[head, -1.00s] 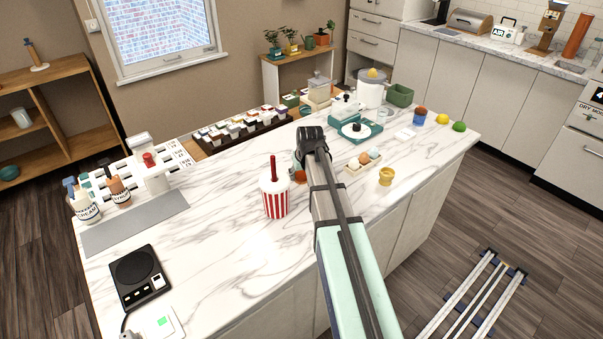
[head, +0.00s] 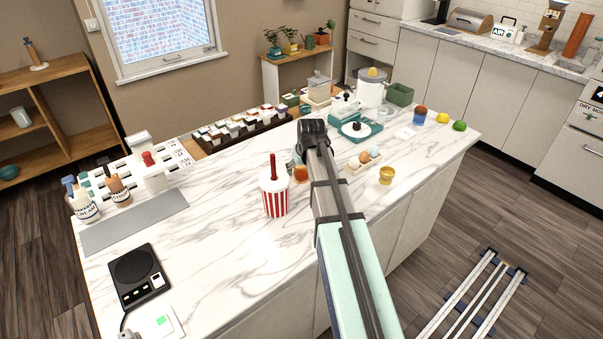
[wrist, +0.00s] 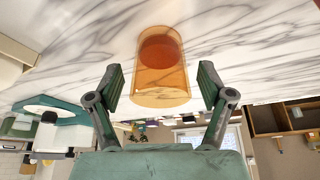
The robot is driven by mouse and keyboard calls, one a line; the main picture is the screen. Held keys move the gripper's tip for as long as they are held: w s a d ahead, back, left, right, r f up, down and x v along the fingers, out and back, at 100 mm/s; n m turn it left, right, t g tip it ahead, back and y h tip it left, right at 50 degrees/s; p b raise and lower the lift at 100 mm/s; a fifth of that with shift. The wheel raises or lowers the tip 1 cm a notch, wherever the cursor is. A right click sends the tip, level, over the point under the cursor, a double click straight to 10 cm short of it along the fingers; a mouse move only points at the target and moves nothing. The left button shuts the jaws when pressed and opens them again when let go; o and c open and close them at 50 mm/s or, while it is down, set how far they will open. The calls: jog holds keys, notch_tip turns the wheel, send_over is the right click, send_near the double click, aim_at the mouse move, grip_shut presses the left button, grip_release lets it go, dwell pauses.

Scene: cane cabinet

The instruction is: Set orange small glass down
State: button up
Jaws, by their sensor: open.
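The orange small glass (wrist: 160,80) is see-through, with a darker red-orange disc at its base. In the wrist view, which shows the room upside down, it appears to stand upright on the marble counter. My gripper (wrist: 161,76) is open, with one finger on each side of the glass and a visible gap on both sides. In the head view the glass (head: 300,174) shows as a small orange patch just left of my arm. My arm hides most of the gripper there.
A red-and-white striped cup (head: 275,197) with a red straw stands close to the left of the glass. An egg holder (head: 362,161) and a yellow cup (head: 386,175) are to the right. A black scale (head: 138,275) lies at the front left. The counter's middle left is clear.

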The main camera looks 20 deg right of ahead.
jog(key=b+v, duration=0.1)
jog(key=v, duration=0.7)
jog(key=shift+r, duration=0.35)
jog(key=shift+o, duration=0.7)
jog(key=shift+s+r, duration=0.25)
jog(key=shift+r, duration=0.05)
